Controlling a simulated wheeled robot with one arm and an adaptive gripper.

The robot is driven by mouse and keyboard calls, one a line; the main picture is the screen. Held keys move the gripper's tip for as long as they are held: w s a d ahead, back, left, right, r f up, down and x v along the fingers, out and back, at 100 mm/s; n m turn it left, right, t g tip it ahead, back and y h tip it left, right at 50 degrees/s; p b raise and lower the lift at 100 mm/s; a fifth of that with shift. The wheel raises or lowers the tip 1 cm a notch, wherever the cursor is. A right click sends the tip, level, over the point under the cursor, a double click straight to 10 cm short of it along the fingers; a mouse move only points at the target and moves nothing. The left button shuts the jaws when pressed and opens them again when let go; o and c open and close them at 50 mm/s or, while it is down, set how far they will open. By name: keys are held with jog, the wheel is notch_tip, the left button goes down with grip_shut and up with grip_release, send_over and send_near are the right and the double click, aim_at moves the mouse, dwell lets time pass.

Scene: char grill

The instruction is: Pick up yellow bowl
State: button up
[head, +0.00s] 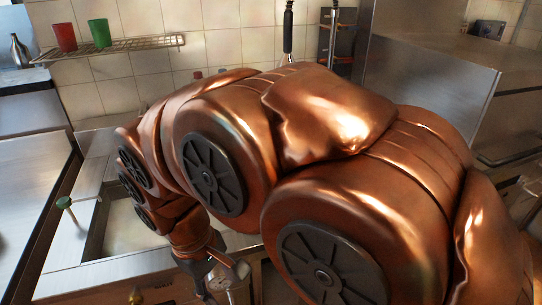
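No yellow bowl can be made out in the head view. My copper-coloured arm fills the middle and right of the picture and hides much of the counter behind it. My gripper (222,284) hangs low at the bottom edge, in front of the counter's front edge. Its lower part is cut off by the frame, so its fingers and anything between them cannot be judged.
A red cup (65,37) and a green cup (100,33) stand on a wire shelf (120,45) on the tiled wall. A basin (124,232) is set in the left counter, beside a green knob (64,202). A steel cabinet (425,75) stands at right.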

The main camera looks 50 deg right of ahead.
jog(key=w+d+n+g+h+b, duration=0.1)
jog(key=w+d+n+h+b, duration=0.15)
jog(key=w+d, duration=1.05)
jog(key=w+d+f+g+h+b, duration=0.1)
jog(key=w+d+g+b, duration=0.1)
jog(key=d, duration=0.7)
jog(key=w+d+f+g+h+b, duration=0.1)
jog(key=w+d, duration=0.4)
jog(key=d, duration=0.5)
jog(key=w+d+f+g+h+b, duration=0.1)
jog(key=w+d+g+h+b, duration=0.2)
jog(key=d, duration=0.7)
jog(key=shift+w+d+f+m+g+h+b, duration=0.3)
jog(key=shift+w+g+b, duration=0.25)
jog(key=shift+b, duration=0.3)
jog(key=shift+s+d+f+g, duration=0.25)
jog(key=shift+d+g, duration=0.1)
jog(key=shift+d, duration=0.1)
jog(key=shift+r+x, duration=0.2)
jog(key=shift+x, duration=1.75)
jog(key=shift+r+x, duration=0.2)
jog(key=shift+x, duration=1.75)
jog(key=shift+d, duration=0.1)
jog(key=shift+c, duration=0.3)
grip_shut()
